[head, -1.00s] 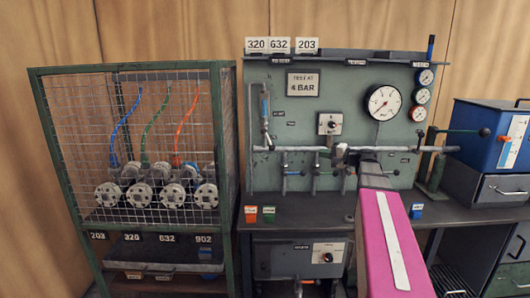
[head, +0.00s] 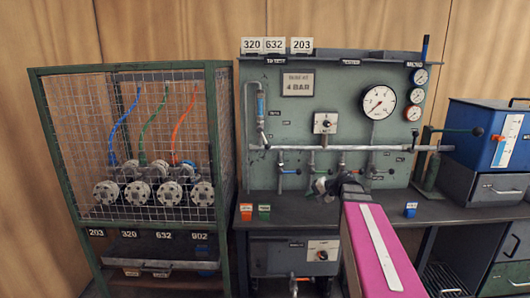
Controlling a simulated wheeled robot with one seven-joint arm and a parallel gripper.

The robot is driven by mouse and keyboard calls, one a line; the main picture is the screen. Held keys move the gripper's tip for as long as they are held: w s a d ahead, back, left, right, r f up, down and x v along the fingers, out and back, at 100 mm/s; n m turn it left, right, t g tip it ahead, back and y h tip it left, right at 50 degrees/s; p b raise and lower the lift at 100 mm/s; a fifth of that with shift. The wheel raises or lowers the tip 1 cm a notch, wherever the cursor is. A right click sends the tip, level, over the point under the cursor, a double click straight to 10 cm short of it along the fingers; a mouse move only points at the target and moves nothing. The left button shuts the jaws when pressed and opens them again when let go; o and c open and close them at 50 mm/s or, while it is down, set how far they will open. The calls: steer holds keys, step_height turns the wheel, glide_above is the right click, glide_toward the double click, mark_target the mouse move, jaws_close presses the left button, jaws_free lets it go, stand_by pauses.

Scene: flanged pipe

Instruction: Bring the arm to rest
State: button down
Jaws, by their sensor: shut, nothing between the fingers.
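My arm, pink with a pale strip, reaches in from the lower right. My gripper (head: 322,186) is at its far end, in front of the green test panel (head: 290,110) and just below the horizontal pipe (head: 260,148). It is shut and holds nothing. It overlaps the valve handles in the picture; I cannot tell whether it touches any of them.
A mesh cage (head: 150,140) with several flanged fittings (head: 203,194) stands at left. The panel carries a large gauge (head: 379,102). Orange (head: 246,211), green (head: 264,211) and blue (head: 410,209) tags stand on the bench. A blue box (head: 490,130) sits at right.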

steer(key=s+f+n+g+h, duration=0.45)
steer(key=s+f+h, duration=0.55)
steer(key=s+f, duration=0.8)
steer(key=w+a+r+m+t+y, duration=0.1)
steer(key=w+a+r+t+y, duration=0.15)
steer(key=w+r, duration=0.5)
steer(key=w+a+r+m+t+y, duration=0.2)
steer(key=w+a+r+t, duration=0.1)
steer(key=w+r, duration=0.5)
steer(key=w+a+r+m+t+y, duration=0.1)
steer(key=w+r+m+t+y, duration=0.15)
steer(key=w+r, duration=0.65)
steer(key=w+a+r+m+t+y, duration=0.1)
steer(key=w+r+m+t, duration=0.2)
steer(key=r, duration=1.3)
steer(key=w+a+f+t, duration=0.1)
steer(key=w+a+f, duration=0.3)
steer(key=w+a, duration=0.4)
steer(key=shift+w+a+n, duration=0.4)
steer(key=shift+f, duration=0.1)
